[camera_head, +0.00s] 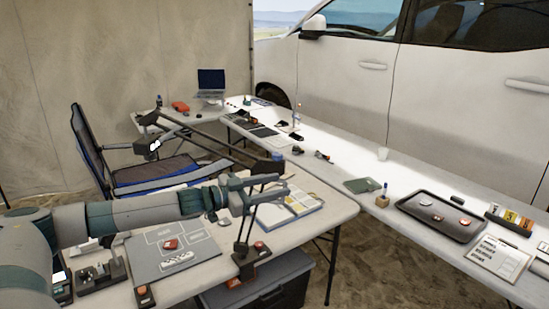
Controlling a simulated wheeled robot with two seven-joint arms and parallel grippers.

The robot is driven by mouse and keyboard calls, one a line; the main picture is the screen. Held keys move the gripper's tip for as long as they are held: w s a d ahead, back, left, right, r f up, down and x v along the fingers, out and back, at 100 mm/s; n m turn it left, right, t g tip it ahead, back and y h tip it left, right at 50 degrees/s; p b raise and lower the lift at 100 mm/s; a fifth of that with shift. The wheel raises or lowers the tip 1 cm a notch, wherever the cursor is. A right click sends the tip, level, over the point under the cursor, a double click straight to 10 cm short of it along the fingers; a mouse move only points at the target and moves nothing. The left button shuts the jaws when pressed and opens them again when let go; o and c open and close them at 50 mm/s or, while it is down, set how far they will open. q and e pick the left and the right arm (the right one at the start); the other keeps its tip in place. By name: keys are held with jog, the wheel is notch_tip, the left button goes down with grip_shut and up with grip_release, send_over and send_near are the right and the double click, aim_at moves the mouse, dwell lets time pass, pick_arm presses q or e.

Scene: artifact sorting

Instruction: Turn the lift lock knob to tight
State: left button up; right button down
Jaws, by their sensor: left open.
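My left gripper (284,185) reaches in from the left over the near table. Its two fingers are apart, with nothing clearly held between them. A dark jointed stand rises from a black base (250,262) at the table's front edge, and its thin rods run up behind and beside my fingers. A dark joint (268,167) with a small blue part (277,156) lies just above the fingers. I cannot tell for certain which part is the lift lock knob, or how it is turned; the gripper hides part of this area. My right gripper is not in view.
A grey sorting mat (170,262) and an open book (298,207) lie on the near table. A folding chair (120,165) stands behind. A dark bin (265,290) is below.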

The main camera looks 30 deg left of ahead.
pick_arm(q)
jog(key=w+d+r+n+t+y+b, duration=0.1)
jog(key=w+d+r+t+y, duration=0.2)
jog(key=w+d, duration=0.35)
jog(key=w+d+r+t+y+b, duration=0.1)
jog(key=w+d+r+t+y, duration=0.15)
jog(key=d, duration=0.75)
jog(key=s+a+r+n+g+y+b, duration=0.2)
jog(key=s+a+r+n+y, duration=0.15)
jog(key=n+y, duration=0.75)
jog(key=s+a+f+n+g+y, duration=0.4)
jog(key=s+n+g+y, duration=0.2)
jog(key=s+g, duration=0.1)
jog(key=shift+g+b, duration=0.3)
jog(key=shift+g, duration=0.05)
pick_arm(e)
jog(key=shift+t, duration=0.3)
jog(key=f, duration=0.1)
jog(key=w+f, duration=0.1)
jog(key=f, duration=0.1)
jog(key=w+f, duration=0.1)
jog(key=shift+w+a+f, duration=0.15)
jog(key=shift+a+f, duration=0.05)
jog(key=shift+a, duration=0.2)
